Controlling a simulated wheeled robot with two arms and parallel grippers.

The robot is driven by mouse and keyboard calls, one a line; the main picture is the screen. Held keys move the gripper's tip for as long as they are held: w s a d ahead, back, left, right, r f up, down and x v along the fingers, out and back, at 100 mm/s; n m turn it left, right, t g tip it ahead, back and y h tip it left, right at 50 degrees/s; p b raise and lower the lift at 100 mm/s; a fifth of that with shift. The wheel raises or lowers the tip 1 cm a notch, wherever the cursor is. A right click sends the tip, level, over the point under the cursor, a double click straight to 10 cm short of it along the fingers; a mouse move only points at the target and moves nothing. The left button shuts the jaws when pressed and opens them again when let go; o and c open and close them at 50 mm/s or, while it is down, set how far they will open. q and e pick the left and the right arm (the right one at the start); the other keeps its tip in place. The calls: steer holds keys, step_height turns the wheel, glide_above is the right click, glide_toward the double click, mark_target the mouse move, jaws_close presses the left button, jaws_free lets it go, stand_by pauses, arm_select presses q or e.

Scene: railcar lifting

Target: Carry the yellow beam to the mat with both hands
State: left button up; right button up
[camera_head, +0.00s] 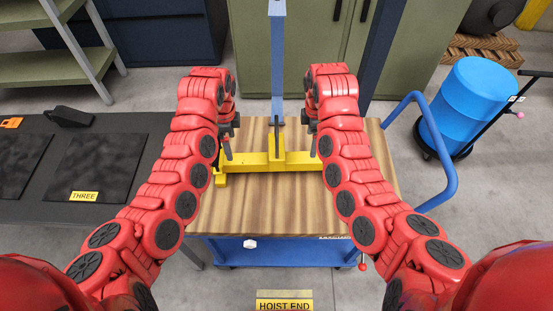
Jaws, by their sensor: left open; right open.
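The yellow beam (253,160) lies crosswise on the wooden top of a blue cart (270,215), with a short upright piece in its middle. My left gripper (229,145) is open near the beam's left end, and my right gripper (312,137) is open near its right end. The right arm hides the beam's right end. I cannot tell whether either gripper touches the beam. A black mat (95,160) labelled THREE lies on the dark table at the left. Part of another black mat (18,160) shows at the left edge.
A blue post (278,60) rises behind the beam's middle. A blue cart handle (447,165) curves out on the right, near a blue drum (470,105). The dark table (40,212) also holds a black object (68,116). A HOIST END sign (284,304) is at the bottom.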

mark_target(235, 165)
arm_select(q)
step_height(235, 165, down, 13)
steer(key=shift+s+f, duration=0.1)
steer(key=shift+f, duration=0.05)
arm_select(e)
step_height(235, 165, down, 13)
steer(key=shift+f, duration=0.1)
arm_select(q)
jaws_close()
arm_select(e)
jaws_close()
